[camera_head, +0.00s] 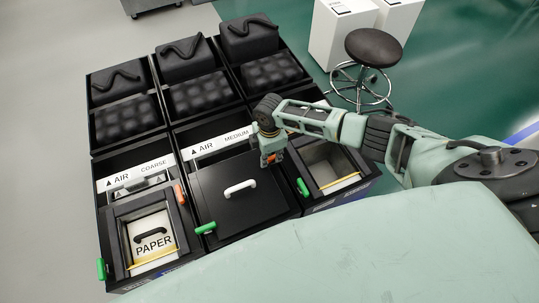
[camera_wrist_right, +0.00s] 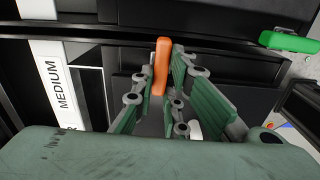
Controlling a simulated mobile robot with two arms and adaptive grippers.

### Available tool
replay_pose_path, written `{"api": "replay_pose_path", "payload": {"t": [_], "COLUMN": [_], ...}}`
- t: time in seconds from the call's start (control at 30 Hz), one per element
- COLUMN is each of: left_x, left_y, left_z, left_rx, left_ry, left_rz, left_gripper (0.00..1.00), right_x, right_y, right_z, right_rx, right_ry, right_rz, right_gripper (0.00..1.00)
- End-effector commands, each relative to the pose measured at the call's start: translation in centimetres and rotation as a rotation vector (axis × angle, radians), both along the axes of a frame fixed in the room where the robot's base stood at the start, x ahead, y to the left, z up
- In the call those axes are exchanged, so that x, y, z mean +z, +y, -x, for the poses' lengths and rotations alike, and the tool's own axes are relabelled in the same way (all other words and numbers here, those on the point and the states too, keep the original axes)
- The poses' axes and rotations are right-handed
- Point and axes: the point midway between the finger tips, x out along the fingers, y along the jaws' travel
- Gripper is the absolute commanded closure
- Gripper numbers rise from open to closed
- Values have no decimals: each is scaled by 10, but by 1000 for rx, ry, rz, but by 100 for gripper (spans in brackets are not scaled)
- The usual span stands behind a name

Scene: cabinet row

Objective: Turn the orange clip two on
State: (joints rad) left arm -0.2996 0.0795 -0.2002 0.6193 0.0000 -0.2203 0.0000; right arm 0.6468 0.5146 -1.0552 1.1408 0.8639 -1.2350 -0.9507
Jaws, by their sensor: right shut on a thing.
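The orange clip (camera_wrist_right: 162,66) stands upright in the wrist view between the green-padded fingers of my right gripper (camera_wrist_right: 165,82), which is shut on it. In the head view my right gripper (camera_head: 271,157) reaches down to the back right corner of the closed black lid (camera_head: 240,200) of the middle box, marked MEDIUM. The gripper covers most of the clip there. Another orange clip (camera_head: 180,194) is at the right side of the left box's PAPER compartment. My left gripper is out of view.
Green clips sit at the left box (camera_head: 101,268), the middle box (camera_head: 205,228) and the right box (camera_head: 303,186). The lid has a white handle (camera_head: 240,188). A stool (camera_head: 373,48) and white cabinets (camera_head: 340,35) stand behind. My right arm crosses above the right box.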

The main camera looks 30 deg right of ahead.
Motion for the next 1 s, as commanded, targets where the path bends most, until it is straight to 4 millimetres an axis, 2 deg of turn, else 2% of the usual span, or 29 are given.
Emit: {"api": "replay_pose_path", "payload": {"t": [0.6, 0.63, 0.8, 1.0], "left_x": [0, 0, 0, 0], "left_y": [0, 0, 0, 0], "left_z": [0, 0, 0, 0], "left_rx": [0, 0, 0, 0], "left_ry": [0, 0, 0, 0], "left_rz": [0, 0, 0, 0], "left_gripper": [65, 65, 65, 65], "right_x": [0, 0, 0, 0], "right_y": [0, 0, 0, 0], "right_z": [1, 1, 1, 0], "right_rx": [44, 44, 43, 41], "right_ry": [0, 0, 0, 0], "right_rz": [-1, -1, -1, -1], "right_gripper": [100, 86, 71, 69]}}
